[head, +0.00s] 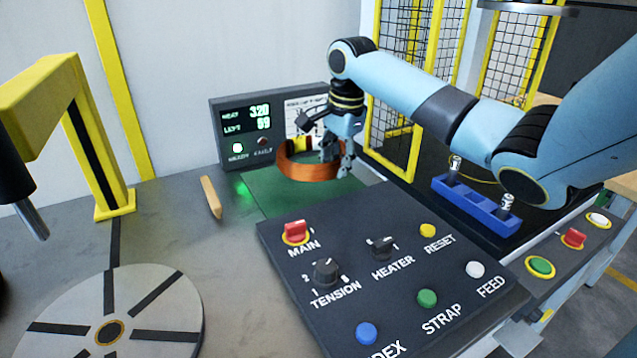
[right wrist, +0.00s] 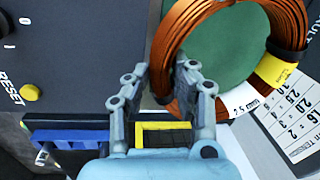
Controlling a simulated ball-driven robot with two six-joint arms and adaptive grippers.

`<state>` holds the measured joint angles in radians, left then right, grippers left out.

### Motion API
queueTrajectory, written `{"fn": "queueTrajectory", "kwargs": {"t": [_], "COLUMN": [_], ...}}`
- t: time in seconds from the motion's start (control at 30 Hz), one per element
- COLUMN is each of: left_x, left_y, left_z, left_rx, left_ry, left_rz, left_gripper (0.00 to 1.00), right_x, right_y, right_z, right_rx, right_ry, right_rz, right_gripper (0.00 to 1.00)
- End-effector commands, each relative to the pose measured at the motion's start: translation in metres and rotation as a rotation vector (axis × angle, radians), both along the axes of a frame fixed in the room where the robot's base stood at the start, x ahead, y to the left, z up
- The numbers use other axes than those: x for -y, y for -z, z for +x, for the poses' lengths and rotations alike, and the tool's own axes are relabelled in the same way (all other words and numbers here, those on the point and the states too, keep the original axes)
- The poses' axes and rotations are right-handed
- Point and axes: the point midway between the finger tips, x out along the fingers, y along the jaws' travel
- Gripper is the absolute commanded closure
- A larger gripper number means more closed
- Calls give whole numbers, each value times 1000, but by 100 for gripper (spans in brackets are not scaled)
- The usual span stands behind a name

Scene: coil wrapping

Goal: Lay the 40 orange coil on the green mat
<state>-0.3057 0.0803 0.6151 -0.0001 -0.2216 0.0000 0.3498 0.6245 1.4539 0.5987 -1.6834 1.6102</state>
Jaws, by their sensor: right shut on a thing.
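The orange coil (head: 296,172) is a copper-coloured ring with a dark band and a yellow tag. It is over the far part of the green mat (head: 262,200); I cannot tell whether it touches the mat. My right gripper (head: 340,165) is shut on the coil's right side. In the right wrist view the coil (right wrist: 180,50) is between the fingers of the gripper (right wrist: 175,85), with the green mat (right wrist: 230,35) showing through the ring. A number on the tag is not readable. My left gripper is not in view.
A display box (head: 228,118) stands behind the mat. A control panel (head: 385,290) with knobs and buttons is in front. A wooden stick (head: 211,197) lies left of the mat. A blue tray (head: 475,208) stands at right, a round turntable (head: 150,310) at front left.

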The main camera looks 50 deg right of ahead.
Motion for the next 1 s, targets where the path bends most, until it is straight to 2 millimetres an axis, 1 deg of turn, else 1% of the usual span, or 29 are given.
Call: {"fn": "queueTrajectory", "kwargs": {"t": [0.03, 0.1, 0.2, 0.3, 0.47, 0.73, 1.0], "left_x": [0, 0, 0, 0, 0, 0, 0], "left_y": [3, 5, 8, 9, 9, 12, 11], "left_z": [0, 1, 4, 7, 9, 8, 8], "left_rx": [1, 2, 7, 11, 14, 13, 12], "left_ry": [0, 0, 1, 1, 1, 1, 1], "left_rz": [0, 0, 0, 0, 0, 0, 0], "left_gripper": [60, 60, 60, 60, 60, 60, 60], "right_x": [0, 1, 4, 5, 5, 5, 5], "right_y": [6, 13, 21, 24, 30, 64, 66], "right_z": [13, 26, 39, 46, 48, 48, 48], "right_rx": [6, 7, 5, 6, 4, 3, 5], "right_ry": [2, 0, 2, 0, -1, -1, -2], "right_rz": [6, 4, 2, 0, -1, 0, -2], "right_gripper": [100, 100, 100, 100, 100, 100, 100]}}
